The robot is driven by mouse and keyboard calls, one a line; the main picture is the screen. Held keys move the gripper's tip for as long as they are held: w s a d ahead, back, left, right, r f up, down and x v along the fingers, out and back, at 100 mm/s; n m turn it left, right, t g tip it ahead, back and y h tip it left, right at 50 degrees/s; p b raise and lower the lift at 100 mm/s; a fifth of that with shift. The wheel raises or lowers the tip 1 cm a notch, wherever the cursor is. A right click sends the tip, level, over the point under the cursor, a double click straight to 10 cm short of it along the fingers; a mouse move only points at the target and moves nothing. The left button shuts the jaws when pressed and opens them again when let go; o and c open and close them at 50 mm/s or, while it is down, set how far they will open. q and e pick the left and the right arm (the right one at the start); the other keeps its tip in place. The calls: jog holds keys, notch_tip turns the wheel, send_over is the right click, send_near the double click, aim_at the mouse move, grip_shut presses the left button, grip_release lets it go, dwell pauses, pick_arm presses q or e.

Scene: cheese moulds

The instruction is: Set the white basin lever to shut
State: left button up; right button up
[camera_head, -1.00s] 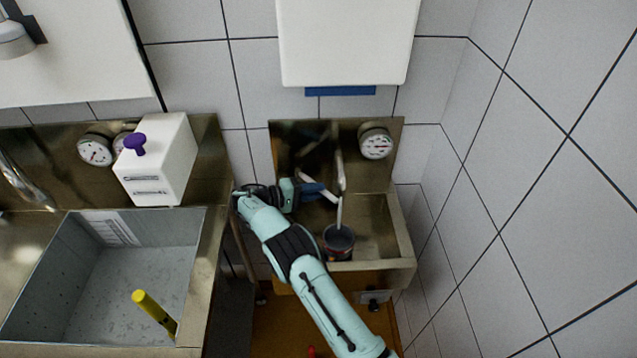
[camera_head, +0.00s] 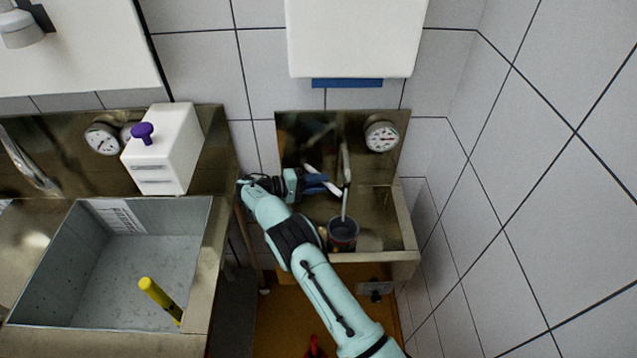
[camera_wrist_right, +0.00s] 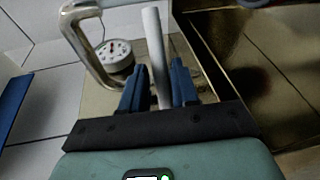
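The white lever (camera_head: 334,191) slants beside the tap (camera_head: 345,170) over the small metal basin (camera_head: 408,235) on the right. My right gripper (camera_head: 323,184) reaches it from the left, with its blue fingers at the lever. In the right wrist view, the pale lever (camera_wrist_right: 157,62) stands between the two fingers of my right gripper (camera_wrist_right: 160,85). Gaps show on both sides of it, so the gripper looks open around it. The lever's lower end is hidden behind the gripper's palm. My left gripper is not in view.
A dark cup (camera_head: 342,237) stands in the basin under the tap, close to my right arm. A gauge (camera_head: 381,136) is on the backsplash. A white box (camera_head: 165,150) with a purple knob and a grey sink (camera_head: 150,245) are at left. A tiled wall closes the right side.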

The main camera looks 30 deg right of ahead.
jog(key=v, duration=0.7)
jog(key=shift+a, duration=0.25)
jog(key=shift+d+r, duration=0.1)
jog(key=c, duration=0.5)
jog(key=shift+d+r+y, duration=0.15)
jog(key=shift+d+y, duration=0.15)
grip_shut()
jog(key=s+d+r+m+t+y, duration=0.2)
jog(key=d+r+m+t+y, duration=0.4)
jog(key=r+m+y, duration=0.65)
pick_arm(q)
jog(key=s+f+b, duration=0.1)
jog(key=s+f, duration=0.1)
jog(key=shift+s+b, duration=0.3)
pick_arm(e)
jog(key=d+f+m+g+h, duration=0.1)
jog(key=d+f, duration=0.3)
jog(key=f, duration=0.7)
jog(key=shift+w+f+m+h, duration=0.15)
jog(key=shift+f+m+h, duration=0.2)
